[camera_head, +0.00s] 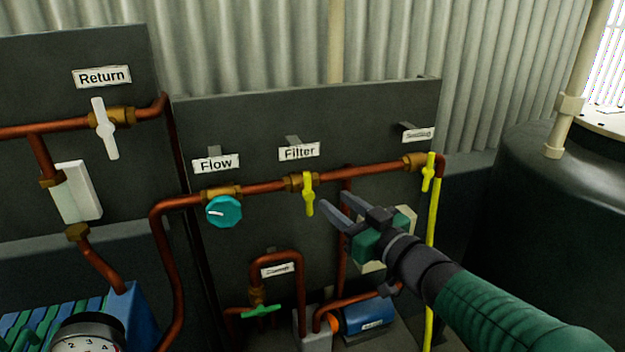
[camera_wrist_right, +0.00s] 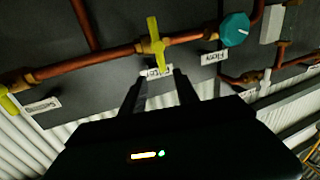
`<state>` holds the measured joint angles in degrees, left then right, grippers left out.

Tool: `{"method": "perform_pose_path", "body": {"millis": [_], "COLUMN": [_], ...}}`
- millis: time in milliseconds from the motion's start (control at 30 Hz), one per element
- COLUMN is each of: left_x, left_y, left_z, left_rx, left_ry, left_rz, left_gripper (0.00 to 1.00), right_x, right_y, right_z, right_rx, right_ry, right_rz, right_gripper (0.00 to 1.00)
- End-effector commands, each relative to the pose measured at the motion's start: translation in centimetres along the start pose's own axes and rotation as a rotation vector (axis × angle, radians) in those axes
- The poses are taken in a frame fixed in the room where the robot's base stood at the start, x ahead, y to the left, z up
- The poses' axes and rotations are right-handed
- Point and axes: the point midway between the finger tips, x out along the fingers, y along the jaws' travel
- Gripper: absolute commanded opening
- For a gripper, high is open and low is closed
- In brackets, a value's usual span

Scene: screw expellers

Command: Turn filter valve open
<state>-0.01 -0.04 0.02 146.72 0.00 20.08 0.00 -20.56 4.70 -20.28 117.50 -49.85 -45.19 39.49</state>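The filter valve (camera_head: 308,194) has a yellow handle on a brass fitting in the copper pipe, below the "Filter" label (camera_head: 299,152). Its handle points down, across the pipe. My right gripper (camera_head: 331,204) is open and empty just right of the handle and apart from it. In the right wrist view, which looks upside down, the yellow handle (camera_wrist_right: 155,38) lies ahead of the two spread fingers (camera_wrist_right: 157,82), with the label partly hidden between them. My left gripper is not in view.
A teal flow knob (camera_head: 224,211) sits left of the filter valve. Another yellow valve (camera_head: 428,172) is to the right, above a yellow pipe (camera_head: 432,250). A green-handled valve (camera_head: 261,311) is lower down. A dark tank (camera_head: 555,210) stands at right.

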Motion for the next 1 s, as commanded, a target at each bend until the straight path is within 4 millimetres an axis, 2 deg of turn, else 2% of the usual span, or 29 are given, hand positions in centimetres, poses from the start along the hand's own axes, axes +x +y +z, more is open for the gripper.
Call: {"method": "perform_pose_path", "body": {"millis": [33, 200, 400, 533, 767, 1000], "left_x": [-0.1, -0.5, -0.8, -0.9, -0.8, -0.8], "left_y": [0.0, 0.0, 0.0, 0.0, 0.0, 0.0], "left_z": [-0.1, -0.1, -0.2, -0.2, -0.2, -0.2], "left_rx": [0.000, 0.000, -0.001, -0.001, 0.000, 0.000], "left_ry": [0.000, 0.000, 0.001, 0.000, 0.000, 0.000], "left_rz": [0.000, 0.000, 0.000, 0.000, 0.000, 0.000], "left_gripper": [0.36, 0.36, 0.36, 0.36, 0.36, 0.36], "right_x": [1.5, 5.9, 9.4, 10.3, 10.4, 10.4], "right_y": [-0.1, -0.1, 0.0, 0.1, 0.1, 0.1], "right_z": [0.1, 0.0, -0.1, -0.1, -0.1, -0.1], "right_rx": [0.000, -0.001, 0.000, 0.002, 0.002, 0.002], "right_ry": [-0.003, -0.003, 0.000, 0.000, 0.000, 0.000], "right_rz": [-0.002, 0.000, 0.002, 0.003, 0.003, 0.003], "right_gripper": [0.37, 0.37, 0.37, 0.37, 0.37, 0.07]}}
